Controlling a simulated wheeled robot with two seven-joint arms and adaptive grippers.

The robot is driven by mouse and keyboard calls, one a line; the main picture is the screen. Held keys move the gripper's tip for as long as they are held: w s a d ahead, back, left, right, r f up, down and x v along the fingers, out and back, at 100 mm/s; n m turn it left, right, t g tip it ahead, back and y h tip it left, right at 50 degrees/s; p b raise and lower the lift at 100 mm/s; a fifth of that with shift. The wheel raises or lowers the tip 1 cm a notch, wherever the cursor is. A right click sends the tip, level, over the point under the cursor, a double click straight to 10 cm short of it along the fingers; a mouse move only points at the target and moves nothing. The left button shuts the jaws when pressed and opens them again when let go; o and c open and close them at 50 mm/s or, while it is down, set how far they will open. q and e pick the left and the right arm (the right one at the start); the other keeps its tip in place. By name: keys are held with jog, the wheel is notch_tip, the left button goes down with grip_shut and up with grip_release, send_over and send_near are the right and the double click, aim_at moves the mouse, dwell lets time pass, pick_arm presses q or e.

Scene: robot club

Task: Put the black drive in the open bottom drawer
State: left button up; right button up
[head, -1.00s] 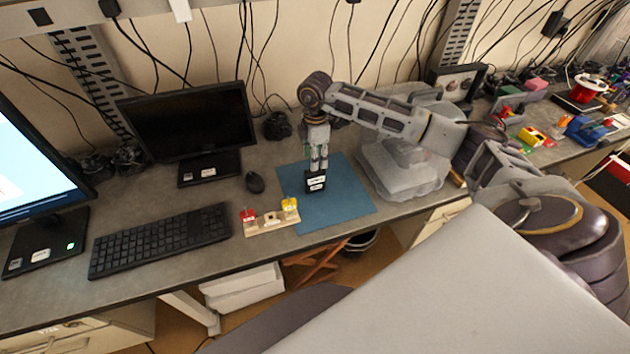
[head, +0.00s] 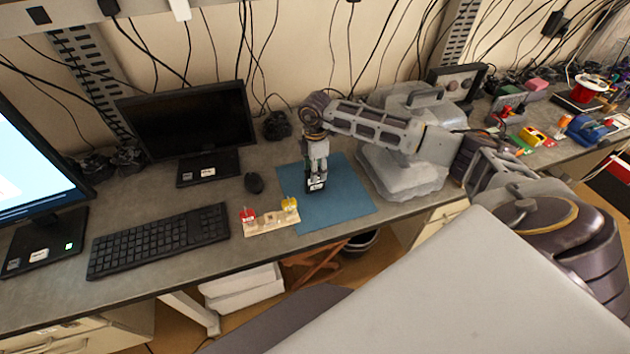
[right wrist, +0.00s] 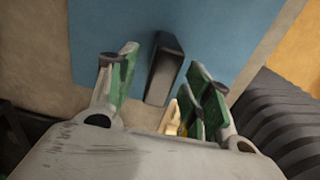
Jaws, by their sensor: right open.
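The black drive (head: 316,186) stands on the blue mat (head: 345,195) on the desk. My right gripper (head: 317,178) is low over the mat with its fingers at the drive. In the right wrist view the drive (right wrist: 165,70) lies between the open, green-padded fingers (right wrist: 166,85), with a gap on each side. The fingers hide part of the drive in the head view. My left gripper is not in view. I cannot make out an open bottom drawer; drawer fronts (head: 60,341) show under the desk at lower left.
A wooden block holder (head: 270,222) with red and yellow pieces stands at the mat's left front edge. A keyboard (head: 160,240), mouse (head: 254,183) and monitor (head: 190,120) are to the left. A grey machine (head: 405,165) stands right of the mat. A white box (head: 243,290) is under the desk.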

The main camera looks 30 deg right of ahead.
jog(key=shift+s+a+f+b, duration=0.1)
jog(key=shift+f+b, duration=1.35)
jog(key=shift+f, duration=1.1)
jog(key=shift+c, duration=0.4)
jog(key=shift+r, duration=0.1)
grip_shut()
jog(key=shift+r, duration=0.15)
jog(key=shift+r+p, duration=1.35)
jog(key=shift+r, duration=0.5)
notch_tip(320, 180, up, 4)
jog(key=shift+r+p, duration=0.1)
jog(key=shift+p, duration=0.45)
jog(key=shift+r, duration=0.9)
